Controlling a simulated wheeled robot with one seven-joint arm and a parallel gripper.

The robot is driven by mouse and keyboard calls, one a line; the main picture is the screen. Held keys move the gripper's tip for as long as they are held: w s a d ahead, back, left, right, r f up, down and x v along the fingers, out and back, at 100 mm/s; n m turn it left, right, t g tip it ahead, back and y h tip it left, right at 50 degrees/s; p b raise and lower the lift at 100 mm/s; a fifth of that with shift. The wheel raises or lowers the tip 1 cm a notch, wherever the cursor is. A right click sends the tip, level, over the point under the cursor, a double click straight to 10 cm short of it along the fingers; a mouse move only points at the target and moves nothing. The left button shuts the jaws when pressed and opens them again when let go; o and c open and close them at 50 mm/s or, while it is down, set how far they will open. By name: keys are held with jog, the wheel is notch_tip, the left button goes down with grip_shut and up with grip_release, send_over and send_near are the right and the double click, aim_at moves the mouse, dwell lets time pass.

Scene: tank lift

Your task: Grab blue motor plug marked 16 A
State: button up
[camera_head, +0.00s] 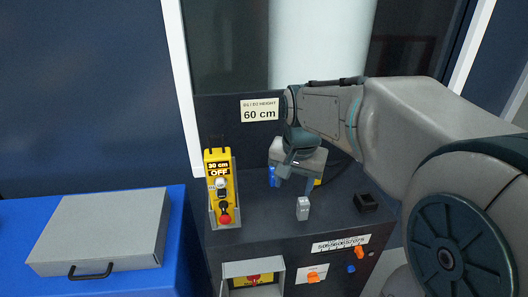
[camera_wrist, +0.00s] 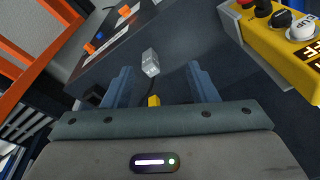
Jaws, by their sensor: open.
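A blue piece (camera_head: 273,175), likely the blue plug, shows in the head view on the dark cabinet top, just left of my gripper (camera_head: 297,184) and partly hidden by it. No 16 A marking can be read. I cannot make the blue piece out apart from the bluish fingers in the wrist view. My gripper (camera_wrist: 160,78) is open and points down over the cabinet top, with nothing held. A grey block-like plug (camera_head: 303,207) stands in front of the fingers; it also shows in the wrist view (camera_wrist: 150,62). A yellow piece (camera_head: 317,182) is partly hidden behind my gripper.
A yellow control box (camera_head: 218,185) with a red button stands left on the cabinet (camera_head: 255,215). A black socket-like block (camera_head: 366,202) is at right. Orange and blue switches are on the front panel. A grey case (camera_head: 100,230) lies on a blue table (camera_head: 178,215).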

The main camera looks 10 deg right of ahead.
jog(key=w+r+m+g+p, duration=0.15)
jog(key=w+m, duration=0.45)
jog(key=w, duration=0.8)
jog(key=m+p, duration=0.2)
jog(key=m, duration=0.3)
send_over(272, 182)
jog(key=w+d, duration=0.1)
jog(key=w, duration=0.1)
notch_tip(272, 182, down, 3)
jog(key=f, duration=0.4)
jog(key=f+p, duration=0.1)
jog(key=f, duration=0.3)
jog(key=shift+s+f, duration=0.2)
jog(key=shift+f, duration=0.15)
jog(key=shift+f+p, duration=0.9)
jog(key=shift+f, duration=1.75)
jog(key=c, duration=1.1)
